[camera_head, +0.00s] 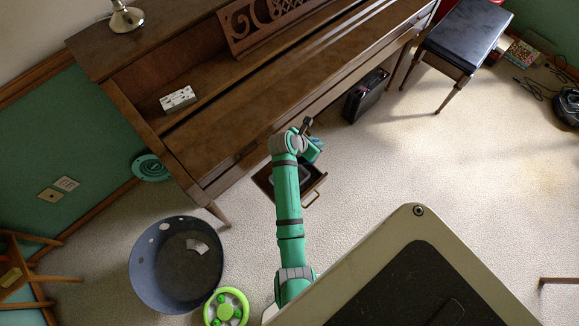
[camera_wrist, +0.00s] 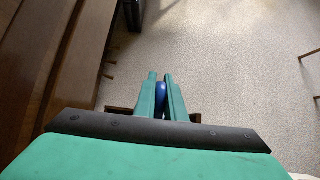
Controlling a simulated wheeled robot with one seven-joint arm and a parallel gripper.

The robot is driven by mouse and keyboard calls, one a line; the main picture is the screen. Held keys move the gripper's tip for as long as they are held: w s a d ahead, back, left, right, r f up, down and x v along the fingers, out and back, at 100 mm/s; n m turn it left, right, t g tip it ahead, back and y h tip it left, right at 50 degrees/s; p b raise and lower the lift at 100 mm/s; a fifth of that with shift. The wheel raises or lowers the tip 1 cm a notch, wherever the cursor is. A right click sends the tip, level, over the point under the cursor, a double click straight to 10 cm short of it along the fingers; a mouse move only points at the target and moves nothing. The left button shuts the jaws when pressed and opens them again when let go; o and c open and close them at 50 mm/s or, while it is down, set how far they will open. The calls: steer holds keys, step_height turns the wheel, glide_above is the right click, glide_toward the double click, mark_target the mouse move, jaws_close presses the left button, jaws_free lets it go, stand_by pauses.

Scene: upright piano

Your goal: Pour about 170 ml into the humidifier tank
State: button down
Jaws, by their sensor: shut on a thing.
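My gripper (camera_head: 315,150) is above a small wooden drawer-like box (camera_head: 318,187) below the front of the piano. In the wrist view, its two green fingers (camera_wrist: 162,97) are shut on a small dark blue thing (camera_wrist: 161,96). Only a narrow strip of this blue thing shows between the fingers, and I cannot tell whether it is a pouring vessel. My arm hides much of the box. A greyish thing partly shows inside it, too covered to identify. I cannot make out a humidifier tank or any water.
The upright piano (camera_head: 230,105) stands close behind my gripper. A black case (camera_head: 366,95) and a piano bench (camera_head: 466,38) are to the right. A dark round bin (camera_head: 150,270) and a green wheel-like thing (camera_head: 226,308) are at lower left.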

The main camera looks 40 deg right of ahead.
steer(key=d+f+y, duration=0.4)
steer(key=d+y, duration=0.1)
steer(key=y, duration=0.3)
steer(key=shift+w+d+f+g, duration=0.25)
steer(key=shift+d+f+g, duration=0.05)
stand_by(0.3)
steer(key=shift+s+d, duration=0.1)
steer(key=shift+s, duration=0.05)
stand_by(2.6)
